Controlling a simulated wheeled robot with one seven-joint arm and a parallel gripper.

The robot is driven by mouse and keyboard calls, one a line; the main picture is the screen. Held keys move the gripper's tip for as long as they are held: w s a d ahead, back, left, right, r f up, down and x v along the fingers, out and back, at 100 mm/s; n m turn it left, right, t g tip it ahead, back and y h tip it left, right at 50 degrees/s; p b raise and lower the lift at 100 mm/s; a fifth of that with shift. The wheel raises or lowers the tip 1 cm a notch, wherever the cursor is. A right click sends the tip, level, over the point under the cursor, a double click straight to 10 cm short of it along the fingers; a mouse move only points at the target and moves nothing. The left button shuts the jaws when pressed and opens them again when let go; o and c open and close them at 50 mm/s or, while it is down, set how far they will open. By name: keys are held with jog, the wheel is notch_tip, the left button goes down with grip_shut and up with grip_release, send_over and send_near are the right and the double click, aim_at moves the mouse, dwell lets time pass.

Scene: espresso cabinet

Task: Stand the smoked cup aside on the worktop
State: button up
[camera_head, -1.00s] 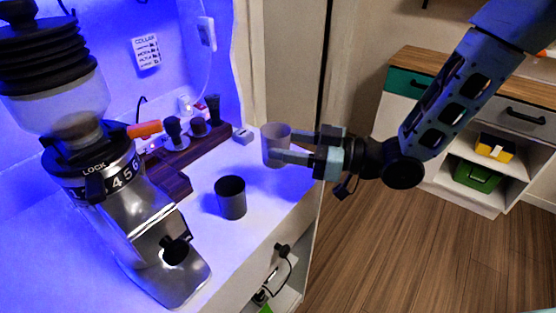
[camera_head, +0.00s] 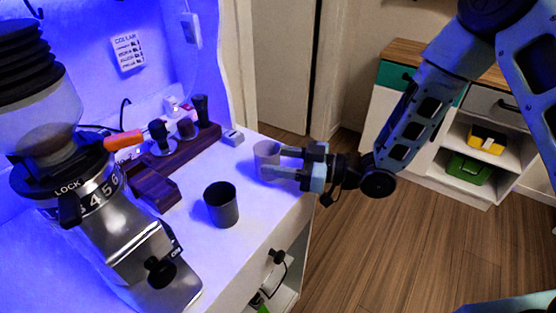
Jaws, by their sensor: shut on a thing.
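The smoked cup, a translucent grey cup (camera_head: 266,154), is upright at the right edge area of the white worktop (camera_head: 252,222). My gripper (camera_head: 272,162) reaches in from the right and is shut on it, a finger on each side. The cup's base is close to the worktop; I cannot tell whether it touches. A dark grey cup (camera_head: 221,206) stands upright and apart on the worktop, nearer and to the left.
A grinder (camera_head: 120,230) stands at the left. Behind are a dark wooden rack (camera_head: 185,152) with several tools and a small white box (camera_head: 233,137). The worktop around the dark cup is clear. Its right edge drops to the floor.

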jog(key=shift+f, duration=0.25)
jog(key=shift+f, duration=0.15)
jog(key=o, duration=1)
jog(key=shift+r, duration=0.25)
jog(key=b+v, duration=0.3)
jog(key=v, duration=0.9)
